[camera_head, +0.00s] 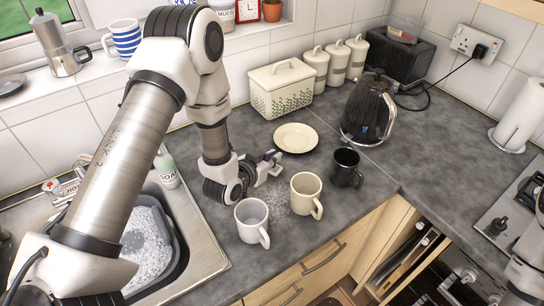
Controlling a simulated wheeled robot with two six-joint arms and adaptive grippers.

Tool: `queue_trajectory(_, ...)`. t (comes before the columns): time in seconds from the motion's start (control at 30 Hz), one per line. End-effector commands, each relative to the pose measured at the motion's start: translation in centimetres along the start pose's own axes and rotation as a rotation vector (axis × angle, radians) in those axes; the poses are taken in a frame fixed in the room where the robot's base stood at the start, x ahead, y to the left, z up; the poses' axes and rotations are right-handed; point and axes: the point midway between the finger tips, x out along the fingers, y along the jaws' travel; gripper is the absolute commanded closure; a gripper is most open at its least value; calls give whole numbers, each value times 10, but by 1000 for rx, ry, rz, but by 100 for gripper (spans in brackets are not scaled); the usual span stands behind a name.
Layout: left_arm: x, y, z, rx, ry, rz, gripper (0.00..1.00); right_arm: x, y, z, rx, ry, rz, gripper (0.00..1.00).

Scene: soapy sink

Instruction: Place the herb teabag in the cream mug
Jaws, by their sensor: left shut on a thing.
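The cream mug (305,193) stands upright on the grey worktop, its handle toward the lower right. My left gripper (271,166) is just behind and left of it, low over the worktop and apart from the mug. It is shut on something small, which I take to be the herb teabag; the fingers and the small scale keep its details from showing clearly. No teabag shows inside the cream mug from here. My right gripper is not in view; only a part of my right arm shows at the lower right edge.
A white mug (252,221) stands left of the cream mug and a black mug (346,168) right of it. A cream plate (295,138) and dark kettle (370,110) are behind. A soapy sink basin (177,262) is at left.

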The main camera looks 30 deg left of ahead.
Motion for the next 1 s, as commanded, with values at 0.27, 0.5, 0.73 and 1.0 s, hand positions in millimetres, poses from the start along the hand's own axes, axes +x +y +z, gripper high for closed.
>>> queue_trajectory(0.27, 6, 0, 14, 0, 1, 0, 100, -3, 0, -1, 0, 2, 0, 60)
queue_trajectory(0.5, 8, 0, 20, 0, 1, 0, 100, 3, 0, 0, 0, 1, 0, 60)
queue_trajectory(0.73, 8, 0, 19, 0, 1, 0, 66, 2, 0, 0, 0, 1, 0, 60)
queue_trajectory(1.0, 5, 0, 11, 0, 1, 0, 66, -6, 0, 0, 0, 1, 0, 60)
